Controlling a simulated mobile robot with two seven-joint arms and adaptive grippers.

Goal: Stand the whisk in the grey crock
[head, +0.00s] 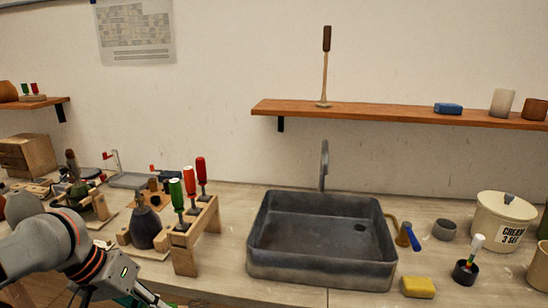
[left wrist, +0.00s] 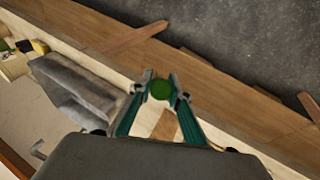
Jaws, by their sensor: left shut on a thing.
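My left gripper (head: 150,300) is at the bottom edge of the head view, below the wooden tool rack, and partly cut off. In the left wrist view its teal fingers (left wrist: 160,92) are shut on a round green end (left wrist: 160,89). The rest of that held thing is hidden, so I cannot tell if it is the whisk. No whisk shows clearly elsewhere. A small grey pot (head: 444,230) stands right of the sink; I cannot tell if it is the crock. A dark pot (head: 463,275) nearby holds a white-handled tool. My right gripper is not in view.
A grey sink (head: 270,270) fills the middle of the counter. The wooden rack (head: 187,262) with green and red handles stands left of it. A yellow sponge (head: 418,287), a blue-handled tool (head: 411,236) and a cream lidded pot (head: 500,222) are to the right.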

